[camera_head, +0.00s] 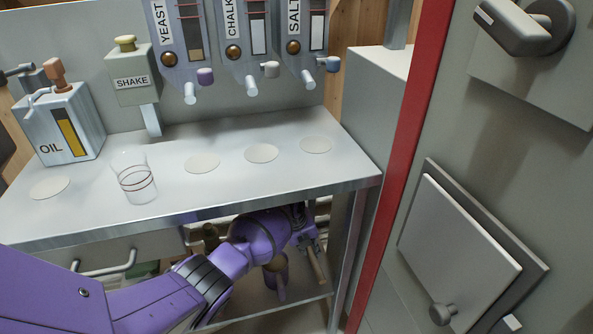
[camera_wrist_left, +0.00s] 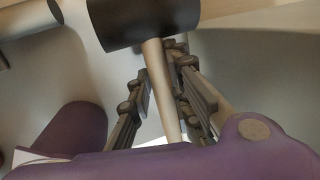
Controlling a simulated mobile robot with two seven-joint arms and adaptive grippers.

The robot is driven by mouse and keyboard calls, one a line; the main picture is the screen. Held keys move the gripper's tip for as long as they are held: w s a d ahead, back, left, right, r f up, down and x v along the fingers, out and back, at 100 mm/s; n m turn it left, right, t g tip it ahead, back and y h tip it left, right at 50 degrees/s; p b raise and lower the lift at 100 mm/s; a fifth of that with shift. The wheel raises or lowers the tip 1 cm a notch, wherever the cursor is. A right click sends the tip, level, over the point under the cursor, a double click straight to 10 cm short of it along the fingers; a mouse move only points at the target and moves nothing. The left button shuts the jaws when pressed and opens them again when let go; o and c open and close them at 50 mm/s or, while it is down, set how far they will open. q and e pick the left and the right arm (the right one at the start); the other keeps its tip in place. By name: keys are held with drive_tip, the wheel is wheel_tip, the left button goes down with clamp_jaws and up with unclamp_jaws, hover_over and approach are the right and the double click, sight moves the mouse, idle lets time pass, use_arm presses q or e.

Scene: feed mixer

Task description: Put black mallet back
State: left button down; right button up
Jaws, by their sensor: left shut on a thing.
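In the left wrist view, the black mallet has a dark cylindrical head (camera_wrist_left: 145,20) at the top and a pale wooden handle (camera_wrist_left: 161,95) running down between the fingers. My left gripper (camera_head: 308,242) is shut on this handle, just below the head. In the head view, my purple left arm comes in from the left and reaches under the tabletop, over the lower shelf. The mallet head cannot be made out there, as the arm and table edge hide much of that space. My right gripper is in neither view.
The white table (camera_head: 225,182) holds an oil can (camera_head: 62,125) and a clear beaker (camera_head: 134,178). Yeast, chalk and salt dispensers (camera_head: 238,40) hang above it. The table's front edge lies just above my arm. A red post (camera_head: 398,150) and grey cabinet (camera_head: 480,180) stand to the right.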

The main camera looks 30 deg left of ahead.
use_arm(q)
drive_tip(key=shift+x, duration=0.95)
drive_tip(key=shift+f+b, duration=0.1)
drive_tip(key=shift+b, duration=0.2)
drive_tip(key=shift+f, duration=0.15)
drive_tip(key=c, duration=1.6)
unclamp_jaws()
drive_tip(key=shift+s, duration=0.1)
